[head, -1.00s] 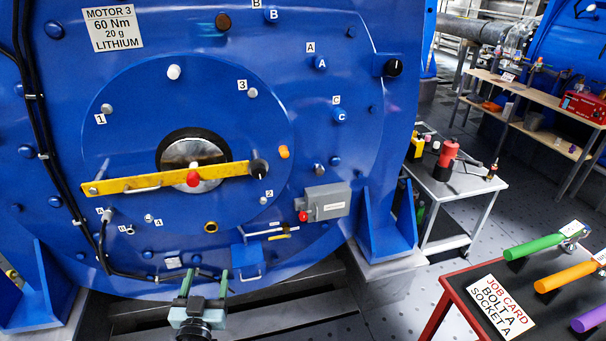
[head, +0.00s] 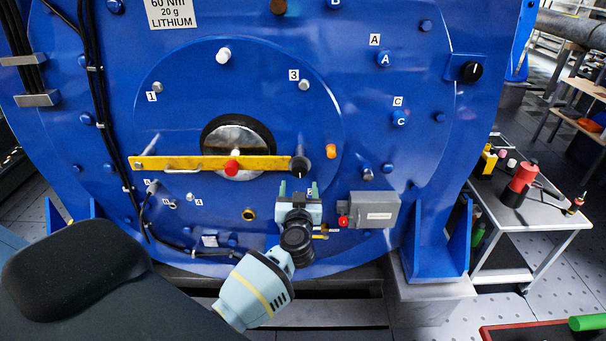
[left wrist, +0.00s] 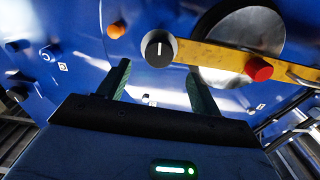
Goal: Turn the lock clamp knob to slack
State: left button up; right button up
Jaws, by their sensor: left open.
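A black round knob (head: 300,164) with a white pointer line sits at the right end of the yellow bar (head: 205,163) across the blue motor face. In the left wrist view the knob (left wrist: 159,48) shows its line near vertical. My left gripper (head: 298,186) is open and empty just below the knob, its fingers pointing at the motor face. In the left wrist view its fingers (left wrist: 157,75) stand apart, with the knob ahead between and beyond the tips, not touching. My right gripper is not in view.
A red knob (head: 232,168) sits mid-bar, and an orange knob (head: 331,151) lies right of the black knob. A grey box (head: 374,210) with a red button is at lower right. Another black knob (head: 471,71) is at upper right. A tool cart (head: 545,213) stands at right.

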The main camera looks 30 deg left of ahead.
aim_at(300, 172)
pick_arm(q)
jog(key=x, duration=0.2)
jog(key=b+x, duration=0.1)
jog(key=x, duration=0.2)
jog(key=shift+w+f, duration=0.1)
jog(key=shift+f, duration=0.15)
jog(key=shift+b+x, duration=0.3)
jog(key=shift+x, duration=0.55)
jog(key=shift+r, duration=0.2)
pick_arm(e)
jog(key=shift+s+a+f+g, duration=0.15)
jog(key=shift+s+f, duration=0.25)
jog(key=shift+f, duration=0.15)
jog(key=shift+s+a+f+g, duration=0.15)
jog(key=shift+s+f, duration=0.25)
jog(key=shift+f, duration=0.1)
